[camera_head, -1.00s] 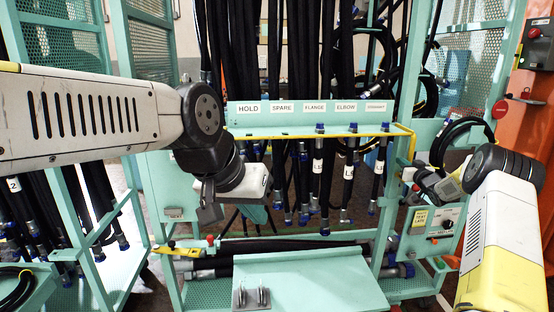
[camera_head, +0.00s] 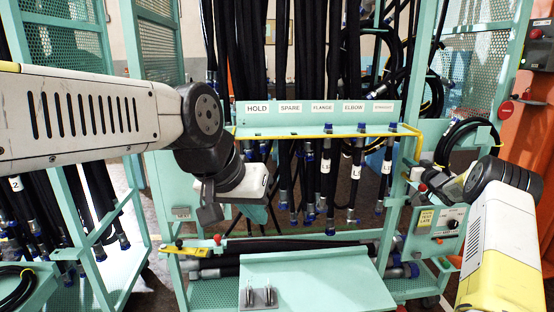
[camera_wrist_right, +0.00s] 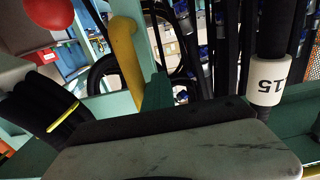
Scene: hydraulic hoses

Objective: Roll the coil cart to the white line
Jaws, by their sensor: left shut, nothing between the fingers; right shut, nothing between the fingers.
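A teal frame (camera_head: 370,264) hung with black hoses fills the middle of the head view. A coil of black hose (camera_head: 459,141) hangs on teal metal at its right. I cannot tell for certain which part is the coil cart. No white line is clearly recognisable on the floor. My left gripper (camera_head: 207,202) is shut and empty, in front of the frame's left half, below the label strip. My right gripper (camera_head: 431,178) is shut and empty, close to the right end of the yellow rail (camera_head: 330,133). The rail also shows in the right wrist view (camera_wrist_right: 127,62).
A label strip (camera_head: 315,112) reads HOLD, SPARE, FLANGE, ELBOW. A teal plate (camera_head: 325,283) with metal posts lies low in front. Another hose rack (camera_head: 75,215) stands left, and an orange post (camera_head: 523,120) stands far right.

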